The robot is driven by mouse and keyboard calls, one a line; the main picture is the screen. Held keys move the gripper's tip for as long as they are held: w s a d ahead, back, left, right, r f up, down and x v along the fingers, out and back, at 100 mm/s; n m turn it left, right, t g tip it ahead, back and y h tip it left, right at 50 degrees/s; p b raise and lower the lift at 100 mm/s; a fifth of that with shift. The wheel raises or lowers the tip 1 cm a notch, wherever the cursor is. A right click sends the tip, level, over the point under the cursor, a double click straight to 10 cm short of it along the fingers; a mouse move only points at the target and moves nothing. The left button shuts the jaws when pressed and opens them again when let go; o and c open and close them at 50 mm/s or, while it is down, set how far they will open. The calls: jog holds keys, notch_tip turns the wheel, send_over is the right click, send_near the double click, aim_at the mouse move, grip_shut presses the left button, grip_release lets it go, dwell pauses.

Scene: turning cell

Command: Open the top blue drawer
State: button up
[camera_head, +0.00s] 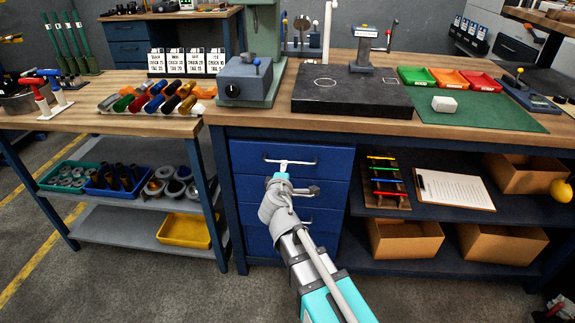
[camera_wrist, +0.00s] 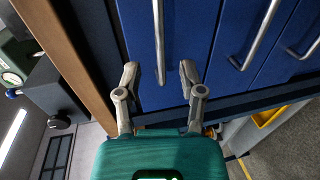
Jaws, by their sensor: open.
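The top blue drawer (camera_head: 335,168) is at the upper left of the workbench front, just under the wooden top, and looks closed. Its silver bar handle (camera_head: 305,162) runs across the front. In the wrist view the top drawer's handle (camera_wrist: 158,40) stands upright in the picture, its near end between and just ahead of my fingertips. My gripper (camera_head: 281,168) is in front of this drawer, at about the handle's height. In the wrist view my gripper (camera_wrist: 159,78) is open, with one finger on either side of the handle's line. I cannot tell whether either finger touches the handle.
Lower blue drawers (camera_head: 305,217) with similar handles lie below. The wooden bench top (camera_head: 420,122) overhangs the drawers. To the left stands a side table (camera_head: 95,122) with a yellow tray (camera_head: 184,231) on its lower shelf. The floor before the drawers is clear around my arm.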

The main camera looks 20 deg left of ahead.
jog(key=b+x, duration=0.1)
jog(key=x, duration=0.5)
jog(key=shift+w, duration=0.35)
grip_shut()
